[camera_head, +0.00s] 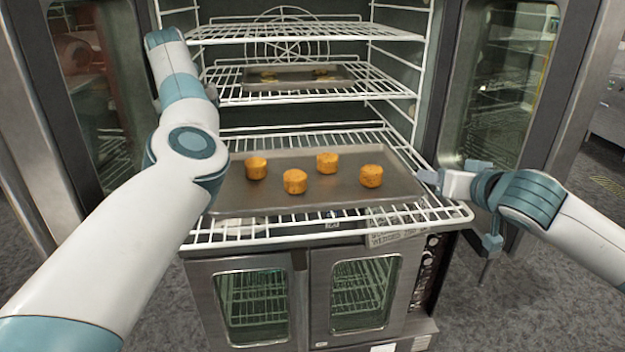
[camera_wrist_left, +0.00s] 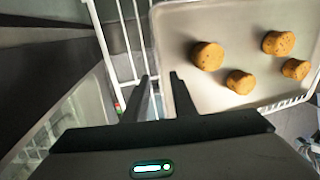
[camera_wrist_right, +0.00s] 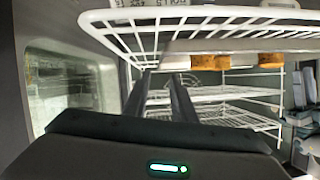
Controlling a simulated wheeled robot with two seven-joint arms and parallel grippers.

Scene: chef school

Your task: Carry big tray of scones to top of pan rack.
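The big tray (camera_head: 330,205) is dark grey and lies level on a pulled-out white oven rack. It carries several golden-brown scones (camera_head: 294,181). My right gripper (camera_head: 428,177) is at the tray's right edge. In the right wrist view its fingers (camera_wrist_right: 160,76) are apart, with the tray's edge near their tips; contact is unclear. My left gripper is hidden behind my left arm in the head view. In the left wrist view its fingers (camera_wrist_left: 160,80) are apart, close to the tray's edge (camera_wrist_left: 158,45); whether they touch it is unclear. The pan rack cannot be made out.
The pulled-out rack (camera_head: 225,236) sticks out in front of the oven. A smaller tray (camera_head: 300,84) with scones sits on a rack deeper inside. Open oven doors stand at left (camera_head: 98,95) and right (camera_head: 500,85). A lower oven (camera_head: 305,300) is below. Floor shows at right.

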